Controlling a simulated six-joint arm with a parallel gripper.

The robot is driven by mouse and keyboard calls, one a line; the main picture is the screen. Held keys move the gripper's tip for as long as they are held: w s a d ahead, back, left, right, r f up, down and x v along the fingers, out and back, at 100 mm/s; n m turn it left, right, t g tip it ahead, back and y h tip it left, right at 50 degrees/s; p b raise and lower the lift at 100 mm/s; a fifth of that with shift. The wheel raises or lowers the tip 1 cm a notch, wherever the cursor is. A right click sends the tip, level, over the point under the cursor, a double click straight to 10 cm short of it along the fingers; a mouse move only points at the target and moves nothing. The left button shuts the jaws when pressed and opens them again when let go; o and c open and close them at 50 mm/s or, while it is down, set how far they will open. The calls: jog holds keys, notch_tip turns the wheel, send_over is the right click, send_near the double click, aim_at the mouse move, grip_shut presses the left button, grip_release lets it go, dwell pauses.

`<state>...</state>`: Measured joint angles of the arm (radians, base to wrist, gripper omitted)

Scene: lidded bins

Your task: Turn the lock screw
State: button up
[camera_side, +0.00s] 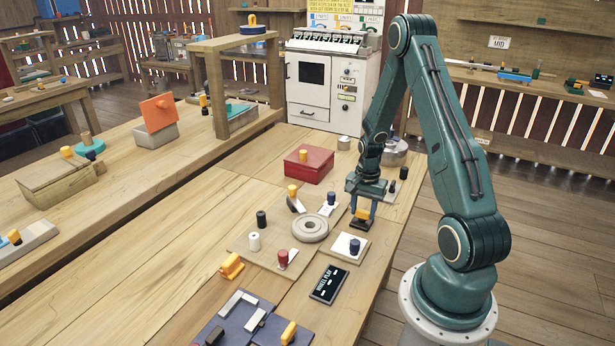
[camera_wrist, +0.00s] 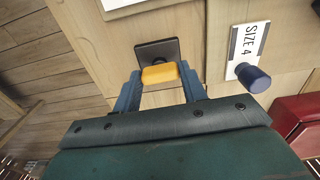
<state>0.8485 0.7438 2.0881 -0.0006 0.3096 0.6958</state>
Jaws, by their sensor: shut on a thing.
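My gripper (camera_side: 362,210) points down near the right edge of the table. Its blue fingers (camera_wrist: 160,82) are shut on a yellow block-shaped head (camera_wrist: 160,73). This yellow head (camera_side: 362,213) sits over a small dark square plate (camera_side: 359,224), which also shows in the wrist view (camera_wrist: 150,50). A dark round part shows between the yellow head and the plate. The yellow head looks like the handle of the lock screw, but I cannot tell its thread or how far it is turned.
A blue knob (camera_wrist: 252,77) stands by a "SIZE 4" label (camera_wrist: 247,42) close to my gripper. A red box (camera_side: 309,166) lies behind to the left.

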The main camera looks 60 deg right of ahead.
jog(key=shift+n, duration=0.3)
jog(key=n, duration=0.3)
jog(key=shift+n, duration=0.4)
jog(key=n, duration=0.4)
jog(key=shift+n, duration=0.3)
jog(key=n, duration=0.8)
jog(key=shift+n, duration=0.3)
jog(key=o, duration=1)
